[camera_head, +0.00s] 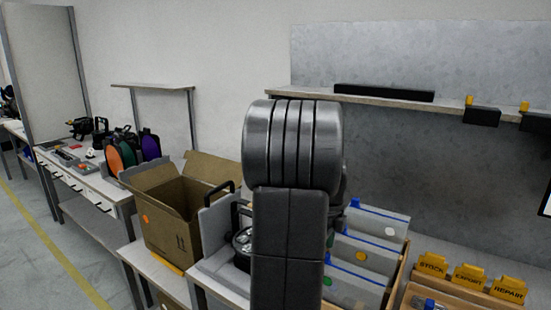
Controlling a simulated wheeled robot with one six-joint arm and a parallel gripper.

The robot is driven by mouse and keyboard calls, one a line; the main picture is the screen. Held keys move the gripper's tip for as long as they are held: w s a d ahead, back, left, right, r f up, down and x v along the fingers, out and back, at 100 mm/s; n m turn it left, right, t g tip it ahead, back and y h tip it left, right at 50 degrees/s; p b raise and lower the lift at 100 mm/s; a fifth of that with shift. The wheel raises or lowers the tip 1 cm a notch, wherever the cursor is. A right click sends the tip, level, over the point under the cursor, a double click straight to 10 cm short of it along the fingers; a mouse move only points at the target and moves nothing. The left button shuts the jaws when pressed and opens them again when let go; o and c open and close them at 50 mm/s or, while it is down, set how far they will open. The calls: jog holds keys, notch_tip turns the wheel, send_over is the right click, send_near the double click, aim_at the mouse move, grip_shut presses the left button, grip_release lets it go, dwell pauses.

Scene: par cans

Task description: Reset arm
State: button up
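My arm stands upright in the middle of the head view, a dark link topped by a ribbed grey joint. My gripper is not in view, so I cannot see its fingers or whether it holds anything. The arm hides part of the bench behind it.
An open cardboard box (170,225) stands left of my arm. Grey bins with blue edges (366,254) are to the right, beside yellow signs (467,276) reading STOCK, EXPORT and REPAIR. A shelf (400,101) runs behind.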

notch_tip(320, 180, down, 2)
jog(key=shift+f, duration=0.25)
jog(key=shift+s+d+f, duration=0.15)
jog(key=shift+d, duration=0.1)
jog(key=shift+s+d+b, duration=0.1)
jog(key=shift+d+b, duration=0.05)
jog(key=shift+b, duration=0.15)
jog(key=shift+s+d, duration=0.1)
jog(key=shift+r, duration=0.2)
